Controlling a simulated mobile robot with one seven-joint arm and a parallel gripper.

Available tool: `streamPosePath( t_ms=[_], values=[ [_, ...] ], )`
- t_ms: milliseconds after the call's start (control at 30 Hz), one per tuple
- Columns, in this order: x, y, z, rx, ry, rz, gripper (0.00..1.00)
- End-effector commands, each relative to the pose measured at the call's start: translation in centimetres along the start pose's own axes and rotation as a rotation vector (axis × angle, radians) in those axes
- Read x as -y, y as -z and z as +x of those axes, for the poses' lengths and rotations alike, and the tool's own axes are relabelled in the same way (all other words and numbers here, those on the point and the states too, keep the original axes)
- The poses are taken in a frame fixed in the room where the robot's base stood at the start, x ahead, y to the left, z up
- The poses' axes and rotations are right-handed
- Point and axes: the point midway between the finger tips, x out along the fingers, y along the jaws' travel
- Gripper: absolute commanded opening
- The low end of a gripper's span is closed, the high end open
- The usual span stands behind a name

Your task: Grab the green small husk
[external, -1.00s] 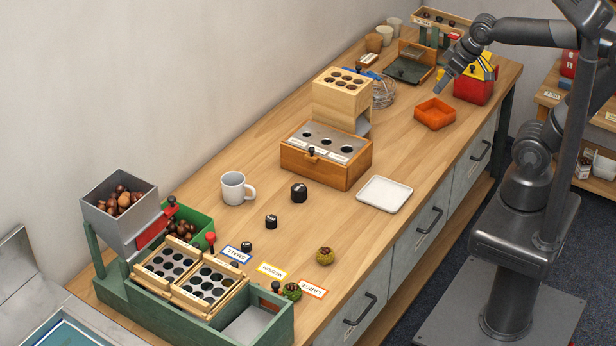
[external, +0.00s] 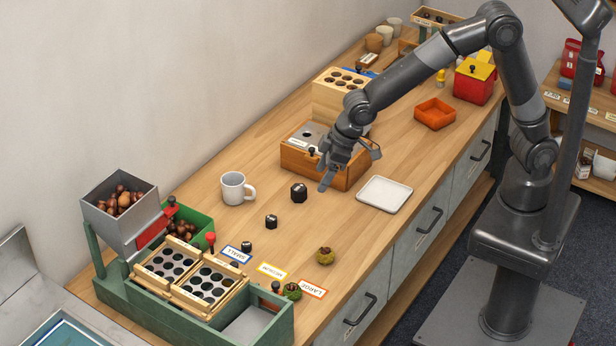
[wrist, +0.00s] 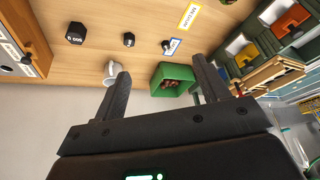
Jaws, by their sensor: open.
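Two husks show in the external view. A round olive-green husk with a brownish top (external: 325,256) sits on the bench right of the MEDIUM label (external: 271,270). A greener husk (external: 292,291) sits beside the LARGE label (external: 313,289), close to the sorter's edge. I cannot tell their sizes apart with certainty. My gripper (external: 346,170) is open and empty, above the bench by the front of the wooden box, behind and apart from both husks.
Black weights (external: 299,192), a white mug (external: 233,188) and a white tray (external: 385,194) stand on the bench. The green sorter (external: 200,312) with its hopper fills the near left. A green bin of chestnuts (wrist: 172,71) shows in the wrist view. Bench around the olive husk is mostly clear.

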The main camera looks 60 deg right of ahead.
Motion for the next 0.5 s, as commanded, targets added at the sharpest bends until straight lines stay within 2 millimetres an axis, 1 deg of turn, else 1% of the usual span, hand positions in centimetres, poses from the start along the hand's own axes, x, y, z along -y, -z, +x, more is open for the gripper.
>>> streamPosePath(
  t_ms=[33,67,100,200,300,400,500],
  values=[
    [2.4,0.0,2.2,0.010,0.009,-0.032,0.68],
    [3.7,0.1,3.3,0.012,0.014,-0.047,0.68],
    [5.3,0.1,4.7,0.014,0.020,-0.068,0.68],
    [9.4,-0.4,8.1,0.018,0.035,-0.117,0.68],
    [12.6,-1.0,10.8,0.021,0.046,-0.156,0.68],
    [14.9,-1.7,12.6,0.022,0.053,-0.183,0.68],
    [16.0,-2.0,13.5,0.020,0.058,-0.197,0.68]
  ],
)
